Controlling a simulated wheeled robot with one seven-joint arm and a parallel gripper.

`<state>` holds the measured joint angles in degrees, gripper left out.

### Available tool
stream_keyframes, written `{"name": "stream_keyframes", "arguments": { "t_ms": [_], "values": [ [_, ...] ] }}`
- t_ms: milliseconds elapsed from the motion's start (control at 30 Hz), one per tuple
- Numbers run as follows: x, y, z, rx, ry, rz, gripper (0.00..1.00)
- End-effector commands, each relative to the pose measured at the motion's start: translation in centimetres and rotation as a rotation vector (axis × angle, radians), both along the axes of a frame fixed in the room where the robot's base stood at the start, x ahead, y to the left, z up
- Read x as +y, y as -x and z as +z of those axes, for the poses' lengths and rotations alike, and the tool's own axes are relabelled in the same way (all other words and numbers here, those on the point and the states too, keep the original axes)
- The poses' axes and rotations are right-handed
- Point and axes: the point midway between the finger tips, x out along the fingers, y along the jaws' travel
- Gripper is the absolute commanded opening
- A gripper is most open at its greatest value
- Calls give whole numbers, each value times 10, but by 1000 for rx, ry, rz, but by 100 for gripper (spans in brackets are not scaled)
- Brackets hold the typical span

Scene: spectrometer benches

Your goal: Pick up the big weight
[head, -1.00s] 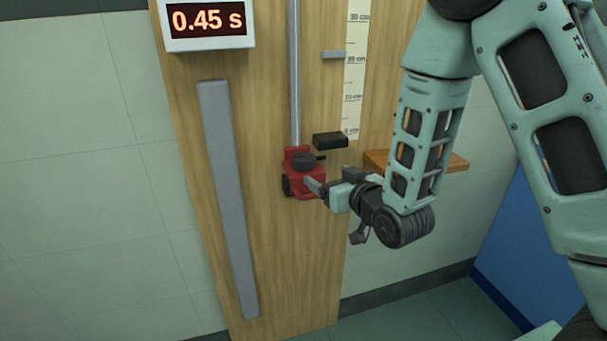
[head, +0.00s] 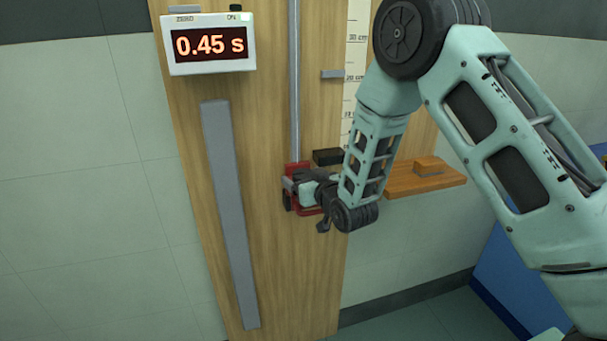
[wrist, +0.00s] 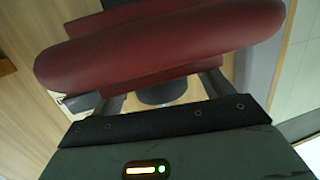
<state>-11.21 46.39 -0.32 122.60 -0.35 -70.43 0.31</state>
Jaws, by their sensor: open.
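A red carriage (head: 297,167) sits at the lower end of the vertical metal rail on the wooden board. My gripper (head: 293,185) is at the carriage in the head view and covers much of it. In the wrist view a rounded red part (wrist: 160,45) crosses close in front of my open fingers (wrist: 165,95). A dark round piece (wrist: 162,94) shows below the red part, between the fingers, and may be the big weight. Its contact with the fingers cannot be made out. In the head view my gripper hides it.
A black block (head: 328,157) is on the board just above my gripper. A wooden shelf (head: 425,182) with a small wooden block (head: 428,165) is at the right. A timer (head: 209,45) reads 0.45 s. A long grey strip (head: 230,215) runs down the board's left side.

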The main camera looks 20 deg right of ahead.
Motion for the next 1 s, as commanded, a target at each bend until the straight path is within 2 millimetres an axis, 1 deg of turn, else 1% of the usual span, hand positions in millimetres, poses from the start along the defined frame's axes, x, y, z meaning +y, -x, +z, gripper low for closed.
{"name": "stream_keyframes", "arguments": {
  "t_ms": [100,300,367,400,500,833,1000],
  "values": [
    [1,-6,-1,1,0,0,79],
    [1,-6,-2,1,0,0,79],
    [1,-6,-2,1,0,0,62],
    [1,-6,-2,1,0,0,51],
    [1,-6,-2,1,0,0,25],
    [1,-6,1,-1,0,0,25],
    [1,-7,14,-4,-1,-1,25]
  ]
}}
